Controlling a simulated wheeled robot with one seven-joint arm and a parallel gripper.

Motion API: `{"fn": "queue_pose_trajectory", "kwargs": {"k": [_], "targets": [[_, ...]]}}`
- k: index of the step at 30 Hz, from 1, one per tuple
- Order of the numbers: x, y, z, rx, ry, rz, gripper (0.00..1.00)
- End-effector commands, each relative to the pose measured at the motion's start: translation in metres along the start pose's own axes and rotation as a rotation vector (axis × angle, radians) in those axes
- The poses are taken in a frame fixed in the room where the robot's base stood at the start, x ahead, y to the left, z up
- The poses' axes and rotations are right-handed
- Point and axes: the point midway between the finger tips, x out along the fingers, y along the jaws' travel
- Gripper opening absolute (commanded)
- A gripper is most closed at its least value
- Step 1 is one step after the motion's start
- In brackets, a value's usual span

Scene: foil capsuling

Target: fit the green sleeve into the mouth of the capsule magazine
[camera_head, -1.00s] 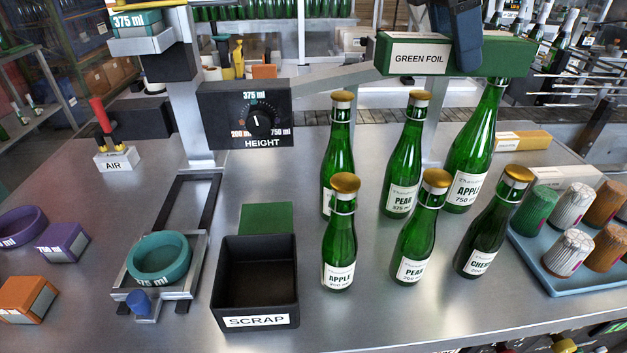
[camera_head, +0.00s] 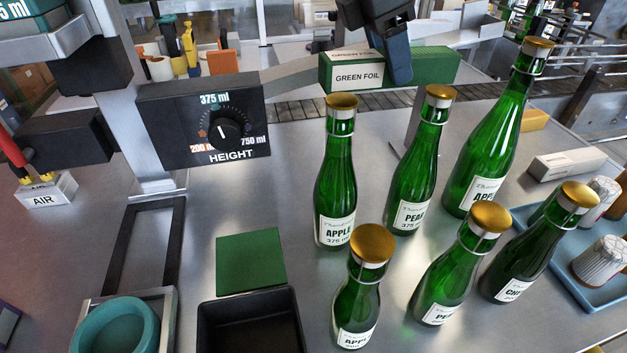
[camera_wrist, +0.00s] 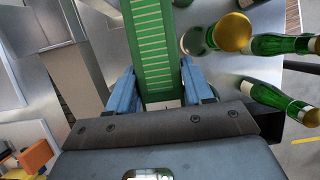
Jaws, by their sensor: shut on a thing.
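The green sleeve (camera_head: 428,66) is a long green box with a white "GREEN FOIL" label. It is held in the air behind the bottles. My gripper (camera_head: 397,62) has its blue fingers around the sleeve's middle. In the wrist view the sleeve (camera_wrist: 152,45) shows pale ribs and runs away from between the two blue jaws (camera_wrist: 158,88), which are shut on it. A grey beam (camera_head: 292,79) runs from the dial post toward the sleeve's left end. I cannot tell whether it is the capsule magazine. No magazine mouth can be made out, and any contact is hidden.
The black HEIGHT dial box (camera_head: 205,125) stands left of the sleeve. Several green bottles with gold caps (camera_head: 415,180) stand in front of and below it. A black scrap bin (camera_head: 250,325), a green pad (camera_head: 251,262) and a blue capsule tray (camera_head: 560,270) are on the table.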

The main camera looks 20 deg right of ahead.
Motion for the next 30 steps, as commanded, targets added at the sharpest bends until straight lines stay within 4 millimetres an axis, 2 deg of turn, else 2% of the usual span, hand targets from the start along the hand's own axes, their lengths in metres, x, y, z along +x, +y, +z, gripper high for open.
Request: {"fn": "queue_pose_trajectory", "kwargs": {"k": [3,14,24,30], "targets": [[0.025,-0.001,-0.01,-0.002,-0.002,-0.001,0.19],[0.072,-0.002,-0.028,-0.003,-0.001,-0.001,0.19],[0.147,-0.002,-0.059,-0.003,0.0,-0.002,0.19],[0.176,-0.002,-0.071,0.0,0.001,-0.001,0.19]]}}
